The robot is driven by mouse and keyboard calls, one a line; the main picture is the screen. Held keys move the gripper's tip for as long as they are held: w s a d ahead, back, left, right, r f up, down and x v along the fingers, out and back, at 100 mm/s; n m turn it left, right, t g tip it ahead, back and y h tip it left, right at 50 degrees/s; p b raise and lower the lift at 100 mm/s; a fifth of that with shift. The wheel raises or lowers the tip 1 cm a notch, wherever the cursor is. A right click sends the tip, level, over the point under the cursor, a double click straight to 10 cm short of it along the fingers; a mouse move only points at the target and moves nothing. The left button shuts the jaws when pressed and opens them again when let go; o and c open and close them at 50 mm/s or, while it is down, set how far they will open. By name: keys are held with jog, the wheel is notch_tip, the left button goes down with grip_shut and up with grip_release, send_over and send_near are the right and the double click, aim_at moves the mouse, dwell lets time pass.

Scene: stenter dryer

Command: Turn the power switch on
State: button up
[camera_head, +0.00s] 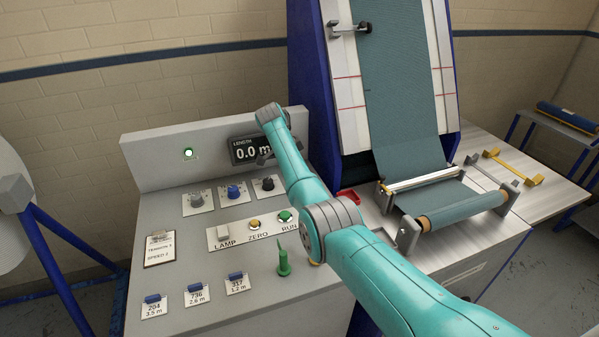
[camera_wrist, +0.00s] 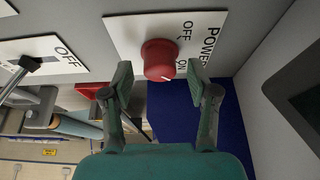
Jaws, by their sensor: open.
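The power switch is a round red knob (camera_wrist: 158,60) on a white plate (camera_wrist: 122,30) marked POWER, OFF and ON, in the wrist view. A small white mark shows on the knob near its lower edge, on the ON side; I cannot tell its exact setting. My gripper (camera_wrist: 158,78) is open, with one finger on each side of the knob. I cannot tell whether the fingers touch it. In the head view the power switch is hidden, and my arm reaches over the grey console (camera_head: 165,220) towards the display.
A lever on another OFF plate (camera_wrist: 70,58) is left of the knob. A dark screen (camera_wrist: 305,105) is at the right.

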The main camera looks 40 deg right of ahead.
jog(key=v, duration=1.1)
jog(key=shift+r, duration=0.3)
jog(key=shift+a, duration=0.1)
